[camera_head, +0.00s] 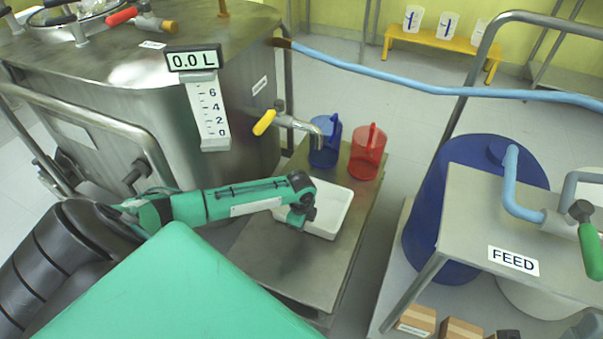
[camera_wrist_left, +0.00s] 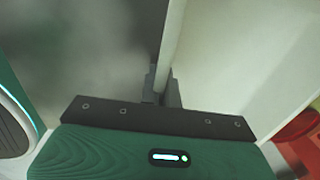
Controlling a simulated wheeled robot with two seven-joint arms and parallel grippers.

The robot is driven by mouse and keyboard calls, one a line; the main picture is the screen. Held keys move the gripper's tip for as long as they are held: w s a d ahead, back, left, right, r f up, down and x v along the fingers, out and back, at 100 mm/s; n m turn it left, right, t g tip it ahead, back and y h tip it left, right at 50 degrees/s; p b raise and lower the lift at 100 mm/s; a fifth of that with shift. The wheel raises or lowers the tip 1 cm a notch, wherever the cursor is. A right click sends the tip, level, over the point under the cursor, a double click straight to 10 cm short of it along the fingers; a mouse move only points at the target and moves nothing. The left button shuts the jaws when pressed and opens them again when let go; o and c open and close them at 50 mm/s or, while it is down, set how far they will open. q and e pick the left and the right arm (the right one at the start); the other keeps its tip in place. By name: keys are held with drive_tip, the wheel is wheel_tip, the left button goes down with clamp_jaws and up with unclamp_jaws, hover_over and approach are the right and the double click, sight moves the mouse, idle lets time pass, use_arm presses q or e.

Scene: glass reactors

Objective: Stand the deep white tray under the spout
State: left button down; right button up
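The deep white tray (camera_head: 333,213) lies on a metal stand (camera_head: 345,258), in front of the blue and red jugs. My left gripper (camera_head: 297,219) is at the tray's near left wall. In the left wrist view its fingers (camera_wrist_left: 163,92) are close together with the tray's thin wall (camera_wrist_left: 172,40) between them, and the tray's pale inside fills the right. The steel spout (camera_head: 305,126) with a yellow handle comes from the tank, above the blue jug (camera_head: 325,143) and behind the tray. My right gripper is not in view.
A red jug (camera_head: 367,153) stands right of the blue one; part of something red shows in the left wrist view. The steel tank (camera_head: 120,105) reads 0.0 L. A blue drum (camera_head: 430,230) and FEED table (camera_head: 470,215) stand right. The stand's front is bare.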

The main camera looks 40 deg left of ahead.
use_arm(q)
drive_tip(key=shift+f, duration=0.1)
drive_tip(key=shift+f, duration=0.1)
drive_tip(key=c, duration=1.6)
unclamp_jaws()
drive_tip(key=shift+c, duration=0.2)
